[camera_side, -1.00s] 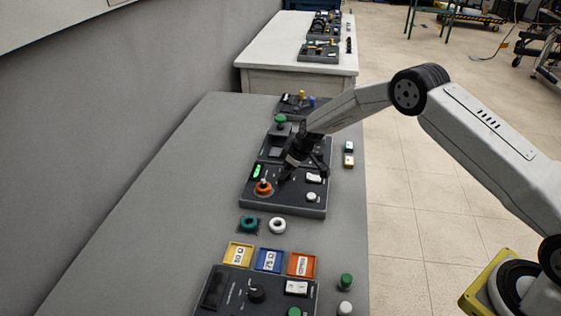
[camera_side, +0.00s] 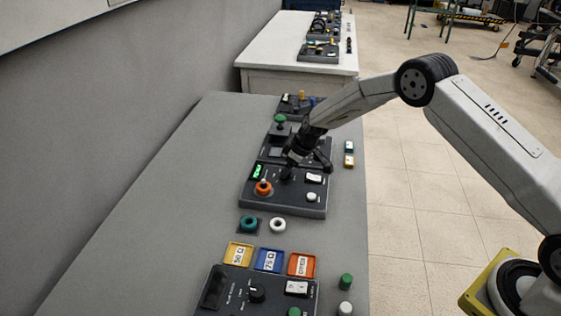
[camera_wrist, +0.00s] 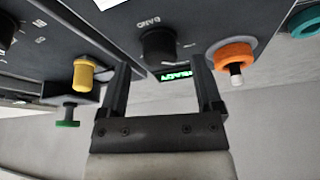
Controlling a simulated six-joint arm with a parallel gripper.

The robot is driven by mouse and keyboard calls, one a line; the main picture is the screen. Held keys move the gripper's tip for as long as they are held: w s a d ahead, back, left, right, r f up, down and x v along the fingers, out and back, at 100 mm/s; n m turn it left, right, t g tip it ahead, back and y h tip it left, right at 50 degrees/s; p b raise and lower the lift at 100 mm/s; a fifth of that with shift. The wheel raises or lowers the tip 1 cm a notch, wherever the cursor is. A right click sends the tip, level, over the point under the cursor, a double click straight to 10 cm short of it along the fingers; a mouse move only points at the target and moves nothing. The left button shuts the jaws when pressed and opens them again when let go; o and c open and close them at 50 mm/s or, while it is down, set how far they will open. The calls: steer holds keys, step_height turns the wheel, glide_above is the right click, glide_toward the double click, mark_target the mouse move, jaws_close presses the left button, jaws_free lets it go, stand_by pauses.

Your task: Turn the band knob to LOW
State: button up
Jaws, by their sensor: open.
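The black band knob (camera_wrist: 158,45) stands on the dark panel below the upside-down word BAND in the wrist view. It also shows in the side view (camera_side: 286,174), near the middle of the panel (camera_side: 310,209). Its pointer and the LOW mark are too small or dark to read. My gripper (camera_wrist: 160,66) is open and empty, with one finger on each side of the picture's middle. The knob is seen beyond the gap between the fingertips, apparently not gripped. In the side view my gripper (camera_side: 308,165) is just above and right of the knob.
A small green-lit display (camera_wrist: 176,75) sits by the knob. An orange ring (camera_wrist: 234,57) around a white-tipped peg is close by on the right finger's side. A yellow knob (camera_wrist: 83,74) is left of the left finger. A white switch (camera_side: 314,178) lies right of the knob.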

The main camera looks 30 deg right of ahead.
mark_target(297, 180)
steer(key=v, duration=0.5)
steer(key=shift+s+d+r, duration=0.1)
steer(key=shift+r, duration=0.3)
steer(key=s+r+m+h, duration=0.1)
steer(key=s+r+m, duration=0.2)
steer(key=s, duration=1.3)
steer(key=s+d+r+m+g+h, duration=0.1)
steer(key=s+r+m, duration=0.2)
steer(key=s, duration=1.2)
steer(key=v, duration=0.3)
steer(key=shift+r, duration=0.25)
